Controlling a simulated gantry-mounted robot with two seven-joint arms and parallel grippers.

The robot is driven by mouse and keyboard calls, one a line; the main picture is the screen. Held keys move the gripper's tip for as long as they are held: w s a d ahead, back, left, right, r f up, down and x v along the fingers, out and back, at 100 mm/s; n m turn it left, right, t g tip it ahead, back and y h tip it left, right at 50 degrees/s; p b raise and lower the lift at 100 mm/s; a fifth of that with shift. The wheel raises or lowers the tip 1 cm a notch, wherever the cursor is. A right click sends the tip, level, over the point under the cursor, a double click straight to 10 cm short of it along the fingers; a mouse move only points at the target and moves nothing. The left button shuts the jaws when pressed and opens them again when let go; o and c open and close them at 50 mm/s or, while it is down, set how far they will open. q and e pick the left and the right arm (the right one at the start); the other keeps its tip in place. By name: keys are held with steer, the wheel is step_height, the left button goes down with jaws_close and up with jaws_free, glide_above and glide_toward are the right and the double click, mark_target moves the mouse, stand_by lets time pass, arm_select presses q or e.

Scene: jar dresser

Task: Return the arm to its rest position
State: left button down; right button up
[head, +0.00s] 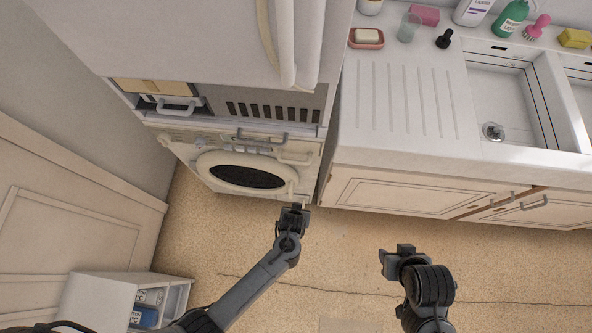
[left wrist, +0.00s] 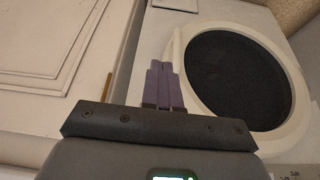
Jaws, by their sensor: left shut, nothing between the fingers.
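My left arm comes in from the lower left of the head view. Its gripper (head: 298,207) is in front of the washing machine (head: 242,172), near the lower right of its round door. In the left wrist view my left gripper (left wrist: 163,72) has its fingers together with nothing between them. The dark round door glass (left wrist: 238,80) shows just right of the fingers. My right gripper (head: 392,258) hangs over the floor at the lower right of the head view, apart from the counter. It is too small and dark to tell whether it is open.
A counter (head: 400,140) with a sink (head: 505,105) and cabinet doors (head: 400,195) stands at the right. A white open box-like unit (head: 95,300) holding jars or cartons is at the lower left. The tan floor (head: 330,240) is clear between the arms.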

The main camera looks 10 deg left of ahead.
arm_select(q)
steer(key=s+a, duration=0.8)
steer(key=s+a+r, duration=0.1)
steer(key=a+r, duration=0.3)
steer(key=r, duration=0.3)
steer(key=a+r, duration=0.4)
steer(key=r, duration=0.3)
step_height(320, 180, up, 42)
steer(key=s+a+m+g+p, duration=0.1)
steer(key=s+m+p, duration=0.15)
steer(key=p, duration=2.75)
step_height(320, 180, down, 75)
steer(key=b, duration=7.5)
steer(key=shift+a+f, duration=0.15)
